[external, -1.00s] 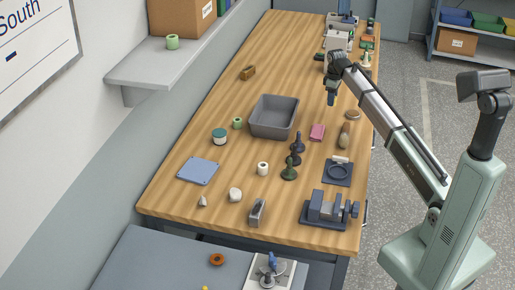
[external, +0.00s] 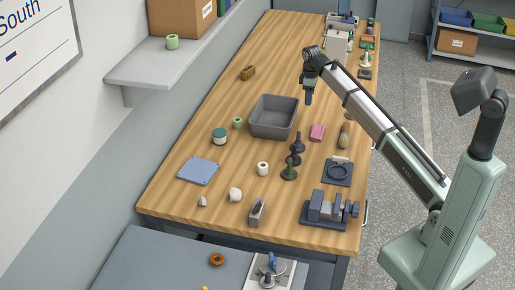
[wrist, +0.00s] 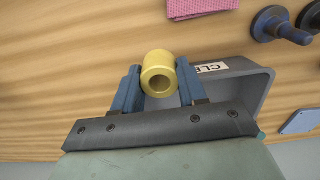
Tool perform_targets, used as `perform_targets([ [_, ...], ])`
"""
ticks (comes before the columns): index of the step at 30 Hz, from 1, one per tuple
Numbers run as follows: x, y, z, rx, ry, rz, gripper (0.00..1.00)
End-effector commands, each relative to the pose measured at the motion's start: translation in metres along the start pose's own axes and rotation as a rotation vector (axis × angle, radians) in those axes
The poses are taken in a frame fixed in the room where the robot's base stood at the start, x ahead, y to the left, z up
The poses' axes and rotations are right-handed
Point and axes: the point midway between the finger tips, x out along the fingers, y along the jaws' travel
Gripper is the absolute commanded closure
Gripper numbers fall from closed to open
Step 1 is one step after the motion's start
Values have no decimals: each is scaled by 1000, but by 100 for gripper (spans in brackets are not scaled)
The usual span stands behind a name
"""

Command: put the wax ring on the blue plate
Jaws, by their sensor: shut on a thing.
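The wax ring (wrist: 156,58) is a short yellow hollow cylinder in the wrist view. My gripper (wrist: 158,74) is shut on it, with one blue finger on each side. In the external view my gripper (external: 308,98) hangs above the far half of the bench, to the right of the grey bin; the ring cannot be made out there. The blue plate (external: 198,171) is a flat light-blue square lying at the left edge of the bench, well away from my gripper. A light-blue corner, probably this plate (wrist: 300,122), shows at the right of the wrist view.
The grey bin (external: 273,132) stands between my gripper and the blue plate. Near the plate are a teal-lidded jar (external: 219,137), a green ring (external: 238,123) and a white ring (external: 263,169).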

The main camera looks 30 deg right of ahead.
Motion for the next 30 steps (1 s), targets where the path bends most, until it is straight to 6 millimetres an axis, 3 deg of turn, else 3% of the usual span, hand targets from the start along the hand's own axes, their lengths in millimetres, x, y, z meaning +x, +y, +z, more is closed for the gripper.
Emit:
perform_targets([
  [12,2,-125,-102,-201,-4,-3,87],
  [23,1,-240,-180,-370,-9,-5,87],
  [30,-1,-324,-229,-483,-12,-5,87],
])
